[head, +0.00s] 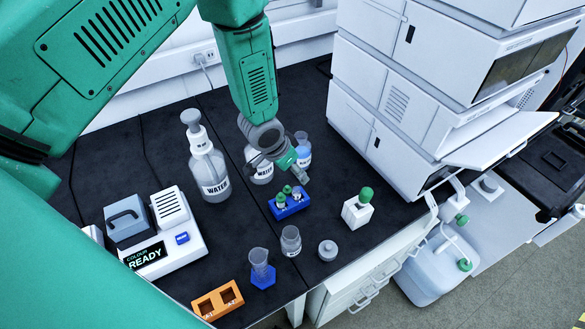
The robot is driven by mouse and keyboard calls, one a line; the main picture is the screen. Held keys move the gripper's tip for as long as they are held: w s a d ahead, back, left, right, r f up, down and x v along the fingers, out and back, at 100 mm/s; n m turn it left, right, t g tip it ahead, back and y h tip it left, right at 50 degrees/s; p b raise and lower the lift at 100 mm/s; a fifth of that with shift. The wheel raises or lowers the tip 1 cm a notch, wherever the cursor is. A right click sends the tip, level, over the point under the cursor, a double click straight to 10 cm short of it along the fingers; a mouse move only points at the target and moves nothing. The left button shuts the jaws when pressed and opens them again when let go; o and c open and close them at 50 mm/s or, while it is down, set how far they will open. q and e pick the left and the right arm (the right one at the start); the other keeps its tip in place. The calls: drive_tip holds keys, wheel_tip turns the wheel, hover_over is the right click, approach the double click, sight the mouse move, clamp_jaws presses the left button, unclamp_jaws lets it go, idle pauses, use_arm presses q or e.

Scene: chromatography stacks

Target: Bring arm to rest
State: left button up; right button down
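My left arm (250,75) is green and reaches over the dark bench from the upper left. Its gripper (297,182) points down and to the right, above and behind a blue rack (290,209) holding small green-capped vials (287,189). The fingers are small and partly overlap the things behind them, so I cannot tell whether they are open or shut. No object clearly hangs from them. My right gripper is not in view.
A water bottle (209,178) stands left of the gripper, and more bottles (304,150) stand close behind it. A white instrument stack (385,120) rises to the right. A colour reader (185,235), orange block (217,299), beaker (291,241) and cylinder (260,262) occupy the front.

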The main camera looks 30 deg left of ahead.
sight(295, 188)
use_arm(q)
drive_tip(key=shift+d+r, duration=0.1)
drive_tip(key=shift+r, duration=0.1)
clamp_jaws()
drive_tip(key=shift+f, duration=0.2)
idle(0.9)
drive_tip(key=shift+f+b, duration=2.75)
drive_tip(key=shift+f, duration=0.9)
drive_tip(key=shift+r, duration=0.2)
wheel_tip(295, 188, up, 7)
drive_tip(key=p, duration=0.5)
drive_tip(key=shift+f+p, duration=0.15)
drive_tip(key=shift+p, duration=0.15)
drive_tip(key=shift+s, duration=0.1)
